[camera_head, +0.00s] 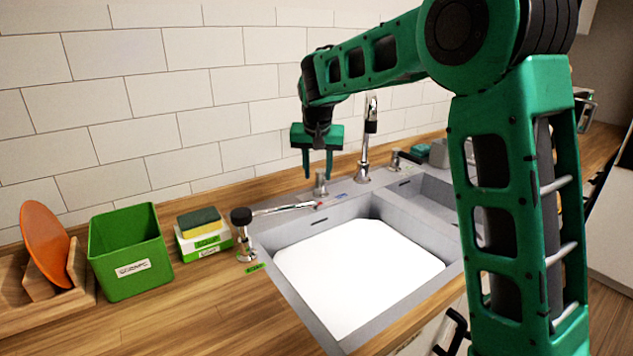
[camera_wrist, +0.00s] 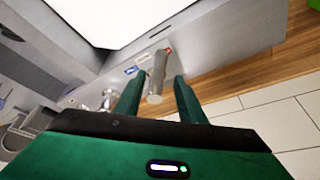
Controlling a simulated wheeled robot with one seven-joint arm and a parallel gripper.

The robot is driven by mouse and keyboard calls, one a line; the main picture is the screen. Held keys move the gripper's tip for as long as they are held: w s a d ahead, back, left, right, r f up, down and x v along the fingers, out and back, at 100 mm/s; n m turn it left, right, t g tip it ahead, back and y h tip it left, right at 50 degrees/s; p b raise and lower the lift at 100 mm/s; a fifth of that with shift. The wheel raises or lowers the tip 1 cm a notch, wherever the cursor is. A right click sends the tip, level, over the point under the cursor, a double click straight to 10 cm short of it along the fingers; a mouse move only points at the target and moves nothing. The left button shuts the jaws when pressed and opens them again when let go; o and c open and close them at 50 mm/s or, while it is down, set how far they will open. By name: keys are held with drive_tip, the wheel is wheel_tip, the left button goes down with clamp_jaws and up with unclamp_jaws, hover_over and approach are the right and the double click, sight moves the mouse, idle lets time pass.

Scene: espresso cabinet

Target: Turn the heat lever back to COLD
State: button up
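The heat lever (camera_head: 320,184) is a short grey metal cylinder on the sink's back rim, left of the tall faucet. In the wrist view the lever (camera_wrist: 158,75) shows between my fingers, with a blue label (camera_wrist: 130,70) to its left and a red label (camera_wrist: 168,50) by its far end. My gripper (camera_head: 318,172) is open and points down, directly above the lever in the head view. My gripper (camera_wrist: 157,88) has one finger on each side of the lever in the wrist view. I cannot tell whether either finger touches it.
The chrome faucet (camera_head: 363,150) stands close on the right. A sponge (camera_head: 200,222), a green bin (camera_head: 128,250) and an orange plate (camera_head: 46,240) are farther left. The tiled wall is behind.

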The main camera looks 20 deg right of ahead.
sight(318, 183)
drive_tip(key=shift+x, duration=2)
clamp_jaws()
